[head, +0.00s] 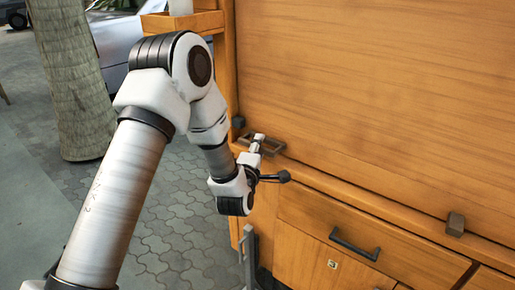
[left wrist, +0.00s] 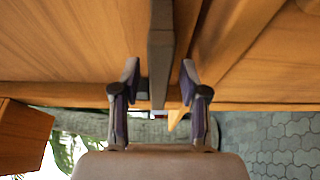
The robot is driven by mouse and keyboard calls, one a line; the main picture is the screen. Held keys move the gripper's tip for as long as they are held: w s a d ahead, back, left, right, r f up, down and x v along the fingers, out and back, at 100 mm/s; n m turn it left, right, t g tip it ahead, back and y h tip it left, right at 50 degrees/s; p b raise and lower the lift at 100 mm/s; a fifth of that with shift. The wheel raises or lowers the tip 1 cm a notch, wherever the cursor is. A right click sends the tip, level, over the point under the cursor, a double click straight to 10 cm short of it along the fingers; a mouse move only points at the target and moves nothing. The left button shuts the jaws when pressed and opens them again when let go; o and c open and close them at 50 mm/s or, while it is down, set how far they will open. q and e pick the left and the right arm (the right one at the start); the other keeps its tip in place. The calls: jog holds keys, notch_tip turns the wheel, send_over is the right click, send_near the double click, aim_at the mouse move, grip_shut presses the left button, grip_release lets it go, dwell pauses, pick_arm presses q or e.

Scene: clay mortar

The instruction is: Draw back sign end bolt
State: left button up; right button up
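A dark metal bolt bar (left wrist: 161,45) runs down the middle of the left wrist view against the wooden boards. In the head view, dark bolt hardware (head: 272,143) sits at the left end of the large wooden panel, partly hidden by my left gripper (head: 268,160). My left gripper is at that corner. In the left wrist view, its two fingers (left wrist: 160,78) are open, one on each side of the bar, with a gap visible on both sides. My right gripper is not in view.
A drawer with a dark handle (head: 354,245) is below the ledge. A dark block (head: 455,224) sits at the panel's lower edge on the right. A wooden tray (head: 183,22) juts out at upper left. A tree trunk (head: 70,80) stands on the paving (head: 165,215).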

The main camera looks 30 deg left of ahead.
pick_arm(q)
jog(key=v, duration=0.7)
jog(key=shift+s, duration=0.25)
